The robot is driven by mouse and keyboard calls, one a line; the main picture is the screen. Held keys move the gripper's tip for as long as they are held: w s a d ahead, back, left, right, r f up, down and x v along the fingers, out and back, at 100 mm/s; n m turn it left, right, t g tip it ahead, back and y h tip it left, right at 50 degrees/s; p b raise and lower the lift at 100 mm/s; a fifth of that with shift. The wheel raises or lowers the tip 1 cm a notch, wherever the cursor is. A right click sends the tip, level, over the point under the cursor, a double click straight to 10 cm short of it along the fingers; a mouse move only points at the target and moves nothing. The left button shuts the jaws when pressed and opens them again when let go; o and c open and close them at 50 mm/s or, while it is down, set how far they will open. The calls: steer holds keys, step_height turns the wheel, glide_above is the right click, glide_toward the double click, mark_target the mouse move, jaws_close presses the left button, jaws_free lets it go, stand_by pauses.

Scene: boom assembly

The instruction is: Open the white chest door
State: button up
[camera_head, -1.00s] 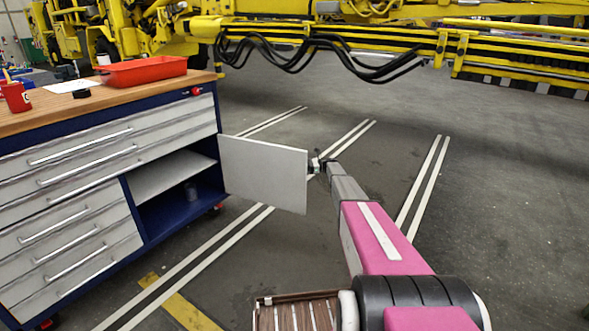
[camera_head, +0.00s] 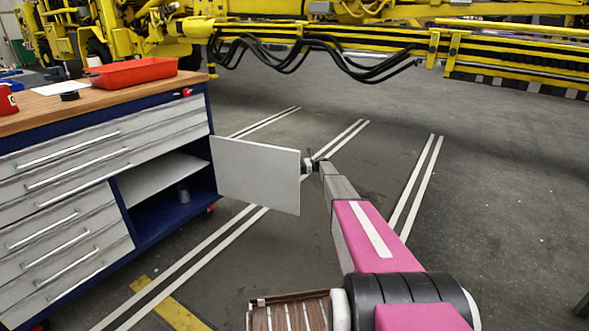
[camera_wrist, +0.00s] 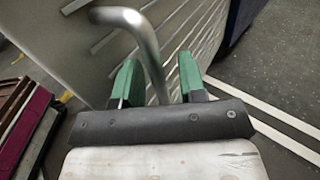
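The white chest door (camera_head: 255,175) stands swung wide out from the blue chest (camera_head: 145,210), with the compartment behind it exposed. My gripper (camera_head: 307,164) is at the door's free edge, far from the hinge. In the wrist view, a curved metal handle (camera_wrist: 150,50) on the door passes between the two green fingertips (camera_wrist: 158,80). The fingers are spread around the handle, with a visible gap on each side. The handle is too small to make out in the head view.
White drawers (camera_head: 60,235) with bar handles fill the chest's left side. A red tray (camera_head: 132,72) sits on its wooden top. The exposed compartment holds a shelf (camera_head: 160,178) and a small grey item (camera_head: 184,194). Grey floor (camera_head: 480,200) is clear to the right.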

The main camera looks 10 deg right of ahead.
steer(key=d, duration=1)
steer(key=shift+d, duration=0.3)
steer(key=shift+w+d, duration=0.1)
